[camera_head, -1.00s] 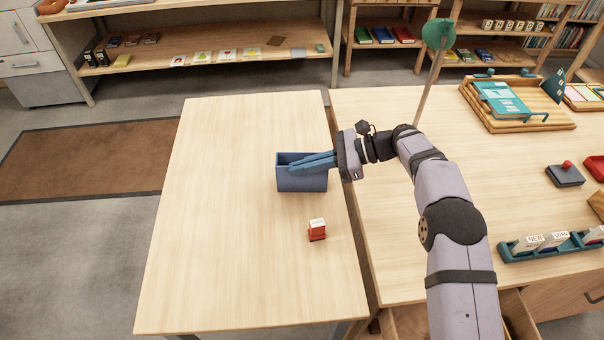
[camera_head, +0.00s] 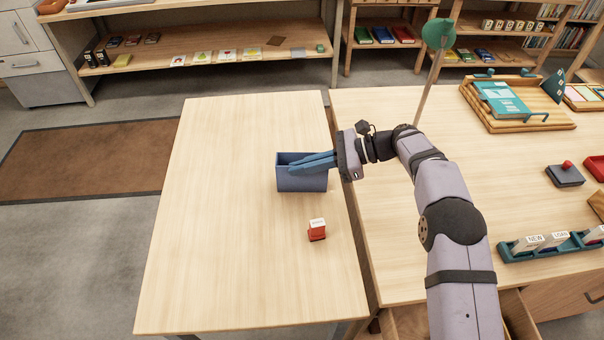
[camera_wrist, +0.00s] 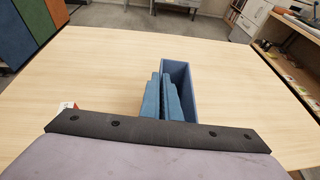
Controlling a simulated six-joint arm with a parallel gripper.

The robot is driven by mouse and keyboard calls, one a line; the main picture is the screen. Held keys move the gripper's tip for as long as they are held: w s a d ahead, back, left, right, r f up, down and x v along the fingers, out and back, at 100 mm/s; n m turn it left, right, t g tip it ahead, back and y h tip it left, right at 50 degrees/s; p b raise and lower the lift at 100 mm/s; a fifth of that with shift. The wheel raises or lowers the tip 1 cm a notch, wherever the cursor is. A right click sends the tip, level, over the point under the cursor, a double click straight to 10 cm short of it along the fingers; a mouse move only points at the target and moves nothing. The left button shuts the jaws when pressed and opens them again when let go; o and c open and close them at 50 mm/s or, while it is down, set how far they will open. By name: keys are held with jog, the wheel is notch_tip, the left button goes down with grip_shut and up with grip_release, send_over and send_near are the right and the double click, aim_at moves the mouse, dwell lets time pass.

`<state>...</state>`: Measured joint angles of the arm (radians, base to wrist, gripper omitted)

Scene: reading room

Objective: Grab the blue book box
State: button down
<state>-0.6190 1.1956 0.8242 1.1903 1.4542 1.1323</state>
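The blue book box (camera_head: 302,184) is an open-topped, dark blue box standing upright on the light wooden table, near its right edge. My gripper (camera_head: 297,165) reaches in from the right, its two blue fingers low across the box's top. In the wrist view the box (camera_wrist: 180,72) lies ahead, its open inside to the right of the fingers. The gripper's fingers (camera_wrist: 161,82) are close together there, seemingly one on each side of the box's near wall, and look shut on it. The contact itself is partly hidden by the fingers.
A red stamp (camera_head: 317,231) with a white top stands on the table (camera_head: 220,260) in front of the box. The table's left part is clear. A second table (camera_head: 385,230) on the right carries a wooden tray (camera_head: 545,122) and a teal stamp rack (camera_head: 520,252).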

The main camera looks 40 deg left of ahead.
jog(key=shift+r, duration=0.2)
notch_tip(320, 180, up, 10)
jog(key=shift+f+b, duration=0.15)
jog(key=shift+b, duration=0.45)
